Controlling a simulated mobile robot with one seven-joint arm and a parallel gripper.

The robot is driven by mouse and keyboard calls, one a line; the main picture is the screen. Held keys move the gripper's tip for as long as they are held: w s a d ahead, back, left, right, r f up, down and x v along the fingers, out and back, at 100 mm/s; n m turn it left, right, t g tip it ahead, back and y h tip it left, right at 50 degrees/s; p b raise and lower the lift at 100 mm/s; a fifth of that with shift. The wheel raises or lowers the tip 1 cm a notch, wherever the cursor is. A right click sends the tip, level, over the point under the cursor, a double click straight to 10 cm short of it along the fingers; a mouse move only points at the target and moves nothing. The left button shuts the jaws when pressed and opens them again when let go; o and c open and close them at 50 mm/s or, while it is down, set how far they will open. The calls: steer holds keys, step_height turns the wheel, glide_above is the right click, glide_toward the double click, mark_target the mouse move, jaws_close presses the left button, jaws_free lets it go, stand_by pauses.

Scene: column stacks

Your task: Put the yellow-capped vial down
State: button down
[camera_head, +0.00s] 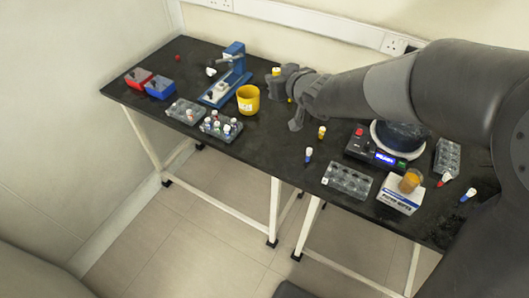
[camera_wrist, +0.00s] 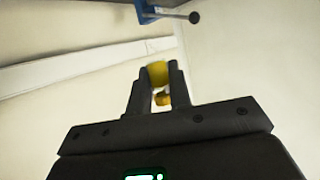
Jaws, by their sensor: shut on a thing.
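My gripper (camera_head: 276,82) is over the back part of the black bench, right of the blue press. In the wrist view, the yellow cap (camera_wrist: 158,73) sits between the fingertips; most of the vial is hidden. Whether the vial touches the bench cannot be told. Another yellow-capped vial (camera_head: 322,132) stands on the bench, right of my gripper.
A yellow cup (camera_head: 248,99) and the blue press (camera_head: 232,66) stand left of my gripper. Clear racks (camera_head: 347,181) lie at the front right. A blue-capped vial (camera_head: 308,154) stands near the front edge. Bare black bench lies between cup and blue-capped vial.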

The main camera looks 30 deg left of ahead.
mark_target(265, 153)
steer(key=s+a, duration=0.2)
steer(key=shift+s+r+n+g, duration=0.4)
steer(key=shift+y, duration=0.3)
step_height(265, 153, down, 28)
steer(key=shift+r, duration=0.2)
steer(key=shift+f, duration=0.1)
steer(key=shift+f, duration=0.1)
steer(key=c, duration=1.3)
jaws_free()
